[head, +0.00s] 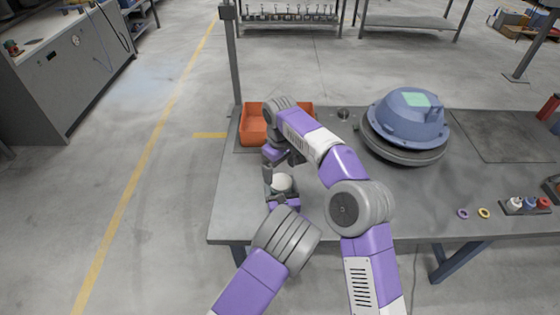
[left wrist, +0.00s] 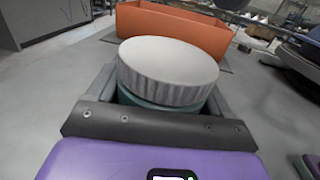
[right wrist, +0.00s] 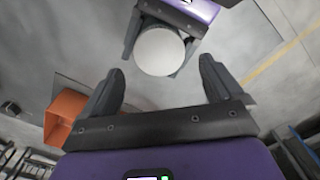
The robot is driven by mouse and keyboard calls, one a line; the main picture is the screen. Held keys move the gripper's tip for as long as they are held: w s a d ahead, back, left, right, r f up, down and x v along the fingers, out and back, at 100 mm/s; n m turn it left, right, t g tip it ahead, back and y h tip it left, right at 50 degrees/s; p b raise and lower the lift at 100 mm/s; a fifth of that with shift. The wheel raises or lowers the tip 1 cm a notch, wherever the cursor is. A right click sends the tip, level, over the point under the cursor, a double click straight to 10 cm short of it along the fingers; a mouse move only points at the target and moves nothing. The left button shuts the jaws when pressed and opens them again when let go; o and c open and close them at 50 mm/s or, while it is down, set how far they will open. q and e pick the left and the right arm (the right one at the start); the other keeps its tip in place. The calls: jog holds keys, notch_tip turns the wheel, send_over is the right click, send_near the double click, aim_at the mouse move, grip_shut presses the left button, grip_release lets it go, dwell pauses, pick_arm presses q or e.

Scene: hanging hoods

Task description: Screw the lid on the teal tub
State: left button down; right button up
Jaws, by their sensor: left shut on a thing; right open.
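The teal tub (left wrist: 150,101) is clasped between the fingers of my left gripper (left wrist: 163,88), with only a teal band of its side showing. A round, pale grey-white lid (left wrist: 168,70) with a ribbed edge sits on top of it. How tightly it is screwed cannot be told. In the head view the lid (head: 282,182) is near the table's left end. In the right wrist view the lid (right wrist: 159,50) is face-on, just beyond the fingertips of my right gripper (right wrist: 158,72). That gripper is open, empty and apart from the lid.
An orange bin (head: 256,130) stands close behind on the grey table (head: 420,210). A large blue domed housing (head: 405,120) is at back centre. Two small rings (head: 463,213) and a rack of coloured bottles (head: 525,205) are at the right. The front middle is clear.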

aim_at(281, 181)
jog(key=shift+f, duration=2.25)
jog(key=c, duration=1.1)
jog(key=m, duration=0.4)
jog(key=shift+m, duration=0.4)
jog(key=m, duration=0.5)
jog(key=o, duration=1.2)
jog(key=shift+r, duration=0.1)
